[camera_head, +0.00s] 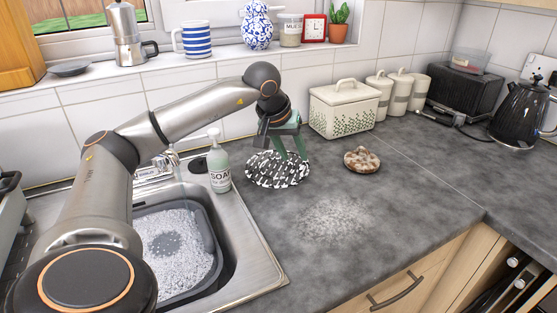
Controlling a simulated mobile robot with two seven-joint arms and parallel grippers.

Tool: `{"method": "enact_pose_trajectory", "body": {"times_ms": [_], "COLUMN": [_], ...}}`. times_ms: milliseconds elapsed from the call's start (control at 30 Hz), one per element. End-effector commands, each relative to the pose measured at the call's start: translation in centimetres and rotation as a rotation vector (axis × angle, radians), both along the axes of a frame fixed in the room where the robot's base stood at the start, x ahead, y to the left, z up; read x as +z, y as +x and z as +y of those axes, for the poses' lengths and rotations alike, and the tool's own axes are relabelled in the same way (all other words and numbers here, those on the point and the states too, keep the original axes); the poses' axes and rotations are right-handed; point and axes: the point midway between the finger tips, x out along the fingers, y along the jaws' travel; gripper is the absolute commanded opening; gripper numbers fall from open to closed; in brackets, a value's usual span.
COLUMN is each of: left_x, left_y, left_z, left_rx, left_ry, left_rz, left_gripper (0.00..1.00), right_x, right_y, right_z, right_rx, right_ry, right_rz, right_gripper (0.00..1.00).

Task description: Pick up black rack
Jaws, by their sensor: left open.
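I cannot pick out a thing that is clearly a black rack. A grey rack-like thing (10,205) is cut off by the left edge of the view. A rounded black-and-white patterned thing (278,173), perhaps a bunched cloth, lies on the counter right of the sink. My left gripper (286,153) is open and points down over this patterned thing. Its green fingers are apart, and I cannot tell whether they touch it. My right gripper is not in view.
The sink (262,265) holds a dark basin (214,284) of foamy water. A soap bottle (219,168) stands at its corner. A cream bread bin (343,108) stands behind the gripper. A brown knotted thing (361,159) lies to the right. The front counter (400,215) is mostly clear.

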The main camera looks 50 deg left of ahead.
Motion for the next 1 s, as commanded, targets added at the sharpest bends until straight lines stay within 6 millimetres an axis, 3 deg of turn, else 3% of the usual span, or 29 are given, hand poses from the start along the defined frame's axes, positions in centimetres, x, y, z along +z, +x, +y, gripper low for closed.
{"method": "enact_pose_trajectory", "body": {"times_ms": [233, 500, 800, 1000], "left_x": [-1.9, -5.4, -5.9, -5.9], "left_y": [0.9, 2.5, 2.8, 2.8], "left_z": [0.0, 0.1, 0.1, 0.1], "left_rx": [0.0, 0.001, 0.0, 0.0], "left_ry": [0.0, -0.001, 0.0, 0.0], "left_rz": [0.002, 0.002, 0.0, 0.0], "left_gripper": [0.46, 0.46, 0.46, 0.25], "right_x": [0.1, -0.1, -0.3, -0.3], "right_y": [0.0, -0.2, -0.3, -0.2], "right_z": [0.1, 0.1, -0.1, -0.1], "right_rx": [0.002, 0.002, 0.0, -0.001], "right_ry": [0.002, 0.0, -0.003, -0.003], "right_rz": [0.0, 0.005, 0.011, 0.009], "right_gripper": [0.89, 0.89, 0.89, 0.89]}}
